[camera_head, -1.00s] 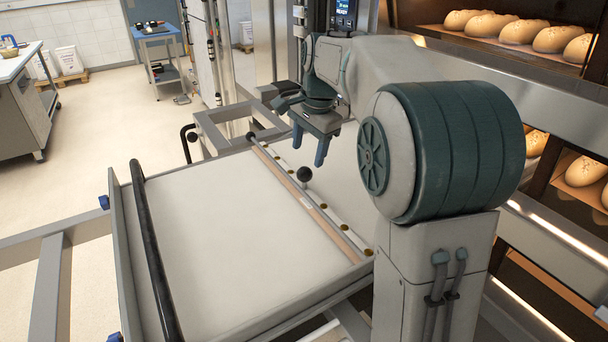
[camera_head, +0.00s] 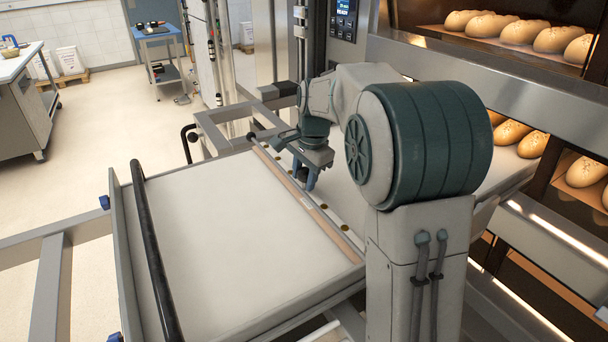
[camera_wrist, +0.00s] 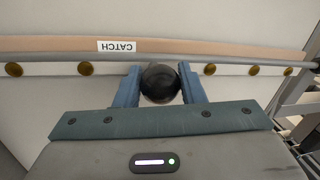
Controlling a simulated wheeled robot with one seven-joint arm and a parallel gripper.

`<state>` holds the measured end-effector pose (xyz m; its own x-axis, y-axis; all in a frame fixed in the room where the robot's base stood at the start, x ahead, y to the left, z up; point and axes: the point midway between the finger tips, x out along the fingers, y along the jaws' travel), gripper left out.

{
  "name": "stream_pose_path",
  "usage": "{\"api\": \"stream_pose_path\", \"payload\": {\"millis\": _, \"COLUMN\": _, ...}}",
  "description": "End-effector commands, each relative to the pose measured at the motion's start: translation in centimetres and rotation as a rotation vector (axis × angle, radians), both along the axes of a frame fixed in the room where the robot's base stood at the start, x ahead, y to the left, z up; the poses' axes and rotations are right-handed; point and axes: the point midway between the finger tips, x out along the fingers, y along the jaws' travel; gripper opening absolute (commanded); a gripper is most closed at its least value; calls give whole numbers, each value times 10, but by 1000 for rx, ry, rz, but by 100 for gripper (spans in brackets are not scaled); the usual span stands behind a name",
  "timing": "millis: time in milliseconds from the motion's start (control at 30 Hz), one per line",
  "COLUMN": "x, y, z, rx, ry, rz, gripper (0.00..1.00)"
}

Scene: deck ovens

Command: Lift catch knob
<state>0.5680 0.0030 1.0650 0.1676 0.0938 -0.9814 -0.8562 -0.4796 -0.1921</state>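The catch knob (camera_wrist: 160,84) is a dark round ball on the bar across the loader, just below a white label reading CATCH (camera_wrist: 117,46) in the wrist view. My gripper (camera_wrist: 161,90) has its two blue fingers on either side of the knob. A narrow gap seems to show at the fingers' sides, and firm contact is not clear. In the head view my gripper (camera_head: 305,180) points down over the bar, and the knob is hidden behind the fingers.
The loader's pale belt (camera_head: 230,235) lies left of the bar, with a black handle rail (camera_head: 155,250) at its left side. Brass studs (camera_wrist: 85,68) line the bar. Deck ovens with loaves (camera_head: 510,132) stand at the right.

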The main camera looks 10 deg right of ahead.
Motion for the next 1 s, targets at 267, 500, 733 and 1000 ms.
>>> {"api": "stream_pose_path", "payload": {"millis": 267, "x": 0, "y": 0, "z": 10, "rx": 0, "ry": 0, "rz": 0, "gripper": 0}}
{"api": "stream_pose_path", "payload": {"millis": 500, "x": 0, "y": 0, "z": 22, "rx": 0, "ry": -1, "rz": 0, "gripper": 0}}
{"api": "stream_pose_path", "payload": {"millis": 733, "x": 1, "y": 0, "z": 23, "rx": 0, "ry": -7, "rz": -1, "gripper": 47}}
{"api": "stream_pose_path", "payload": {"millis": 1000, "x": 0, "y": 0, "z": 21, "rx": 0, "ry": -2, "rz": 0, "gripper": 56}}
